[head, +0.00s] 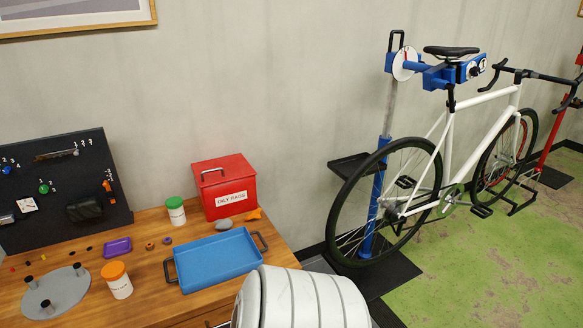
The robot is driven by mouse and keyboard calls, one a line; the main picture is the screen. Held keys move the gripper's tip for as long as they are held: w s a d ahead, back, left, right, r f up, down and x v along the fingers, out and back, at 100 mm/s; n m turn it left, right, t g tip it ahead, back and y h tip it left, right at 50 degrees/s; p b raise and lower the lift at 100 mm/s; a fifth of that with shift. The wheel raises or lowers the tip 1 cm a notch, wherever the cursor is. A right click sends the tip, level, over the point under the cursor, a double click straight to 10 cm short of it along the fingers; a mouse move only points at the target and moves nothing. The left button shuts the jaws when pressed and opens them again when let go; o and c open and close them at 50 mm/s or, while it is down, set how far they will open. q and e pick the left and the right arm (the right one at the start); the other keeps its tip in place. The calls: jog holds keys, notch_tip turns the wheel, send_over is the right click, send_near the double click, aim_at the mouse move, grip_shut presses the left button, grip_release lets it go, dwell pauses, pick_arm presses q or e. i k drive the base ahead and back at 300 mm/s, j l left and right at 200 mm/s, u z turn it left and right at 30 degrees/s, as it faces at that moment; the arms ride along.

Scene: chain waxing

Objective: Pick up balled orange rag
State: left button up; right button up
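A small crumpled orange thing, which looks like the balled orange rag (254,214), lies on the wooden workbench (204,309) near its back right corner. It sits just right of the foot of the red box marked OILY RAGS (235,205), behind the blue tray's right handle. It is small in view, and I cannot tell whether it touches the box. Neither of my grippers is in view. A white ribbed part, likely of my own arm, covers the bench's front right corner.
A blue tray (213,262) with dark handles stands in front of the rag. A grey lump (223,225) lies left of it. A green-lidded jar (176,212) and orange-lidded jar (118,281) stand further left. A bicycle (448,150) hangs in a stand at right.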

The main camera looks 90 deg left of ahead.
aim_at(255, 214)
jog(key=u, duration=3.05)
jog(key=i+l+z, duration=0.1)
jog(key=i+z, duration=0.15)
jog(key=z, duration=0.2)
jog(key=i+z, duration=0.25)
jog(key=z, duration=0.25)
